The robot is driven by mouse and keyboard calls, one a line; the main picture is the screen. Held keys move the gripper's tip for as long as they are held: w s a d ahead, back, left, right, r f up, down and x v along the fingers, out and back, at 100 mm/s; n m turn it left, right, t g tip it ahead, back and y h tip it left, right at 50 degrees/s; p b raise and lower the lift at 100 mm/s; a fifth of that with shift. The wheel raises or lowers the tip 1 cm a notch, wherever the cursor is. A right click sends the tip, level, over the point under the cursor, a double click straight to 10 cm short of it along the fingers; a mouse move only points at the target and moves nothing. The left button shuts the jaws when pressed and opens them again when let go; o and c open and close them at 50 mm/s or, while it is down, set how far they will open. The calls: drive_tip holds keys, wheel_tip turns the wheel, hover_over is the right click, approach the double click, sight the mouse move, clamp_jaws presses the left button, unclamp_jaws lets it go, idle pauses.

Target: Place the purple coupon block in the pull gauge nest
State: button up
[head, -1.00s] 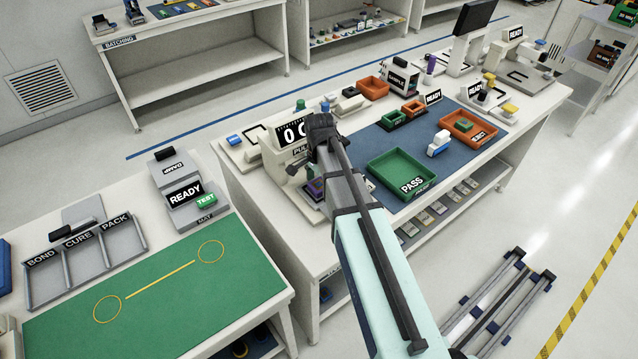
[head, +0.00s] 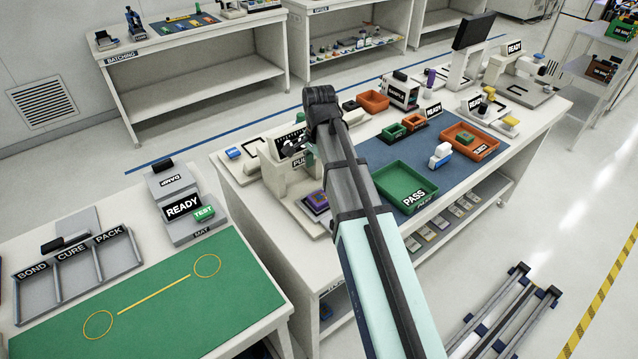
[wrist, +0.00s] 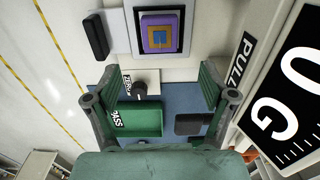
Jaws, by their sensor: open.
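In the head view the block (head: 316,202) is at the front of the gauge (head: 290,150), left of my arm. In the head view my arm mostly hides the gripper.
A green PASS tray (head: 405,185) stands on the blue mat right of my arm. An orange tray (head: 470,142) and a white block (head: 440,155) are farther right. A black knob (wrist: 139,89) shows between the fingers. The green mat table (head: 150,300) at left is mostly clear.

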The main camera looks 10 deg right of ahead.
drive_tip(key=shift+r, duration=0.9)
idle(0.5)
